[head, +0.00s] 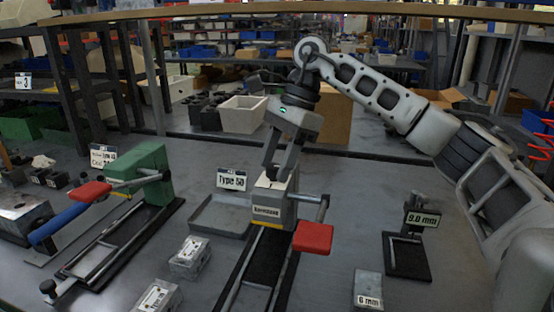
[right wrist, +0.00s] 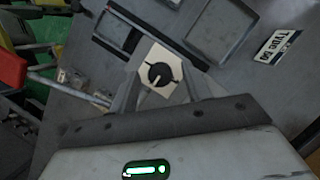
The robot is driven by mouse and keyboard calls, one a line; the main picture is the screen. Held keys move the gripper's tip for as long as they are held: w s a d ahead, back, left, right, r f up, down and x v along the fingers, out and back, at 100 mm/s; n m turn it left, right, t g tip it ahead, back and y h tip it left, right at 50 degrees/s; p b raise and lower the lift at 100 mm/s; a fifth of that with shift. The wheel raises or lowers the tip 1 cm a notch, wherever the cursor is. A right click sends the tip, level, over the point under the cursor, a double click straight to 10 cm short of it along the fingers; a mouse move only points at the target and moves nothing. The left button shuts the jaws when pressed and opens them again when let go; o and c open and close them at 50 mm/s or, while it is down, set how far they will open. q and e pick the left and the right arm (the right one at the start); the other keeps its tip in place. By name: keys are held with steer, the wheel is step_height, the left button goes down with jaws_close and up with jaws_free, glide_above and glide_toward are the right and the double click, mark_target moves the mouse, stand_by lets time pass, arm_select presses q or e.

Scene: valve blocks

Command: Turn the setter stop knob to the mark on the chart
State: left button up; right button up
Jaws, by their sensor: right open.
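A grey block with a yellow label (head: 267,212) stands on a dark rail base, with a red-ended lever (head: 313,237) at its right. My right gripper (head: 277,176) points down over the top of this block. In the right wrist view, a black round knob (right wrist: 161,75) with a pale pointer line sits on a white plate (right wrist: 150,56). The open fingers of the right gripper (right wrist: 159,88) reach toward the plate, one on each side of the knob; I cannot tell whether they touch it. The mark on a chart is not readable. My left gripper is not in view.
A green block with a red-and-blue lever (head: 150,172) stands at left. A "Type 50" sign (head: 231,179) stands behind an empty grey tray (head: 217,218). Small metal blocks (head: 190,256) lie in front. A "9.0 mm" sign (head: 421,218) stands on a dark stand at right.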

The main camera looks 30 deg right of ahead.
steer(key=c, duration=1)
steer(key=shift+m, duration=0.3)
steer(key=m+t, duration=0.1)
steer(key=m, duration=0.2)
steer(key=shift+s+m+t, duration=0.15)
steer(key=shift+m+t, duration=0.15)
steer(key=m, duration=0.2)
steer(key=m+t+h, duration=0.1)
steer(key=m, duration=0.1)
steer(key=shift+s+a+r+m+t, duration=0.1)
steer(key=shift+m+t, duration=0.2)
steer(key=m+h, duration=0.1)
steer(key=m, duration=0.1)
steer(key=m+h, duration=0.1)
steer(key=m, duration=0.1)
steer(key=shift+a+m+t, duration=0.15)
steer(key=shift+m+t, duration=0.15)
steer(key=shift+t, duration=0.1)
steer(key=shift+a+m+h, duration=0.1)
steer(key=shift+m+h, duration=0.8)
steer(key=shift+m, duration=1.3)
